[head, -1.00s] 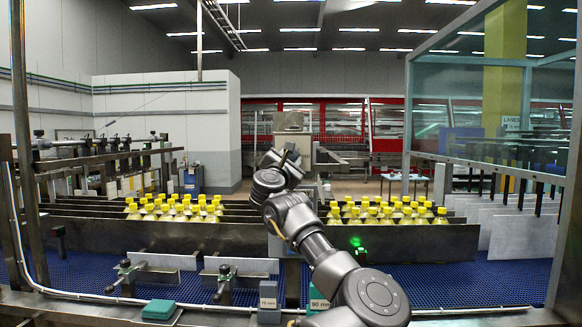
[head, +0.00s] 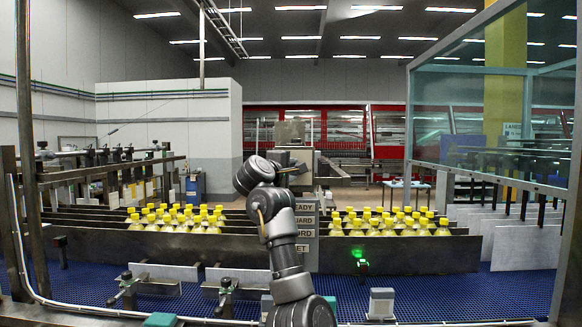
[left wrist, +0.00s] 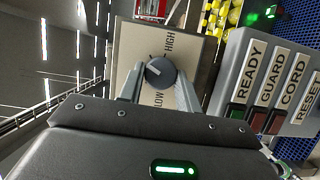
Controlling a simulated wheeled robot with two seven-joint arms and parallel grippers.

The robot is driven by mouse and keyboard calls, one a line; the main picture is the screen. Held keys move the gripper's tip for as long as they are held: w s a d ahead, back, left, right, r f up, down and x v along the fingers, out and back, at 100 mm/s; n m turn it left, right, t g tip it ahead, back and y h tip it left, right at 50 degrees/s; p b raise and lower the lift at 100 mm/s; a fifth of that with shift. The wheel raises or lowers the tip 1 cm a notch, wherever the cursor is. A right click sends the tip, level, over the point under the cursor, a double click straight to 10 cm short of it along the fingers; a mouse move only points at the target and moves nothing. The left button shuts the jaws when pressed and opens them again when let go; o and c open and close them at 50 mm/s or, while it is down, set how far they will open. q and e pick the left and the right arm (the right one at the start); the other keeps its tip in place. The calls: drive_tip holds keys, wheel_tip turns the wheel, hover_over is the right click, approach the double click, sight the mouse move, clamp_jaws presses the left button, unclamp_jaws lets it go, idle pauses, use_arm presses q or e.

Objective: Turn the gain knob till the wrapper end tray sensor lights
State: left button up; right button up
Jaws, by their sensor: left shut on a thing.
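The gain knob (left wrist: 161,73) is a dark grey dial on a beige plate (left wrist: 126,55) marked HIGH and LOW in the left wrist view. Its white pointer mark faces left in that picture, between the two words. My left gripper (left wrist: 160,82) is shut on the knob, one finger on each side. In the head view my left gripper (head: 292,168) is at the grey box (head: 294,133), and the knob is hidden. A small sensor (head: 362,265) on the right tray front shows a green light. Another sensor (head: 61,241) on the left is dark. I cannot tell which is the wrapper end one. My right gripper is out of view.
A button panel (left wrist: 244,83) labelled READY, GUARD, CORD and RESET stands close beside the knob plate. Yellow-capped bottles (head: 180,219) fill lanes on both sides of my arm. A clear guard (head: 490,120) stands at the right. Blue belt (head: 430,290) lies in front.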

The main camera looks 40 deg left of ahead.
use_arm(q)
drive_tip(key=shift+r+m+g+p, duration=0.15)
drive_tip(key=shift+m+g+p, duration=0.5)
drive_tip(key=shift+m, duration=0.55)
drive_tip(key=shift+r+m+g+p, duration=0.1)
drive_tip(key=shift+m+g+p, duration=0.25)
drive_tip(key=shift+m+p, duration=0.7)
drive_tip(key=shift+m, duration=0.25)
drive_tip(key=o, duration=1)
drive_tip(key=shift+w, duration=0.1)
